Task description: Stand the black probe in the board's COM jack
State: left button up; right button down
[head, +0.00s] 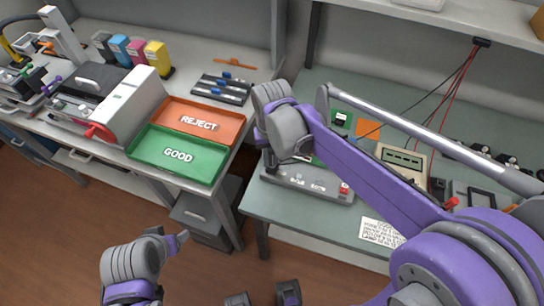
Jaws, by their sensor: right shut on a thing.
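My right gripper (270,156) points down over the left end of the grey board (303,183), which lies at the front left of the green-topped bench. It is shut on the black probe, which is mostly hidden by the gripper and wrist. The COM jack cannot be made out; gripper and arm cover part of the board. My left gripper (180,238) is low at the left, away from both benches; its fingers are too unclear to judge.
A beige meter (402,158) stands right of my arm, with a red probe (450,203) near it. A printed card (382,232) lies at the bench front. The left bench holds the REJECT tray (222,112), GOOD tray (150,142) and several cartridges.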

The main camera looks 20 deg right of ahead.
jog(key=shift+f, duration=0.2)
dwell(0.5)
jog(key=c, duration=0.6)
grip_release()
notch_tip(320, 180, up, 11)
jog(key=shift+f+p, duration=0.1)
jog(key=shift+p, duration=0.2)
jog(key=shift+s, duration=0.1)
